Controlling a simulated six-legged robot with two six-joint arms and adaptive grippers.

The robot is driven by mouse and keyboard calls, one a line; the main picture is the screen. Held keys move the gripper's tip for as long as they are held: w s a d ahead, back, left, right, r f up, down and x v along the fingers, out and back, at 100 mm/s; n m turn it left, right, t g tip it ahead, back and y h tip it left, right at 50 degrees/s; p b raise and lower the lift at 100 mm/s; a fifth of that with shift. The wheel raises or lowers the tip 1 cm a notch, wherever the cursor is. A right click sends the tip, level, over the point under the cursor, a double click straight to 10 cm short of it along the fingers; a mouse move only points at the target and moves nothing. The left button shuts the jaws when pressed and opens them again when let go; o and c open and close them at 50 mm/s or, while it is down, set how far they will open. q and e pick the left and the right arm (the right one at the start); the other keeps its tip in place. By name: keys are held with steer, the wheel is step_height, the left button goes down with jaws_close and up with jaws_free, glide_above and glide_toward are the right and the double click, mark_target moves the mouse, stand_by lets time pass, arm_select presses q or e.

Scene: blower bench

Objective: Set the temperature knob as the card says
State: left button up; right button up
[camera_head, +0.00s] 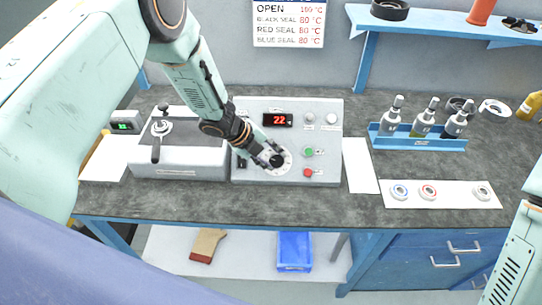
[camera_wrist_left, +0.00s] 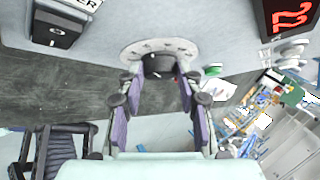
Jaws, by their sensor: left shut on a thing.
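The temperature knob (camera_head: 277,160) is black, on a round white dial on the front of the grey control box (camera_head: 335,130). My left gripper (camera_head: 272,158) is shut on the knob. The left wrist view shows its two purple-padded fingers (camera_wrist_left: 158,88) on either side of the black knob (camera_wrist_left: 158,66), with the dial (camera_wrist_left: 135,49) behind. The red display (camera_head: 278,120) on the box reads 22; part of it shows in the left wrist view (camera_wrist_left: 288,16).
Right of the dial are a green button (camera_head: 308,152) and a red button (camera_head: 308,173). A grey machine with a lever (camera_head: 180,160) stands left of the box. A blue rack (camera_head: 420,143) of bottles and a white mat (camera_head: 450,203) with three rings lie to the right.

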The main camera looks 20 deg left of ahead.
arm_select(q)
steer(key=o, duration=0.7)
steer(key=shift+s+d+f, duration=0.1)
steer(key=shift+s, duration=0.05)
steer(key=o, duration=0.5)
steer(key=shift+r, duration=0.2)
steer(key=shift+v, duration=5.85)
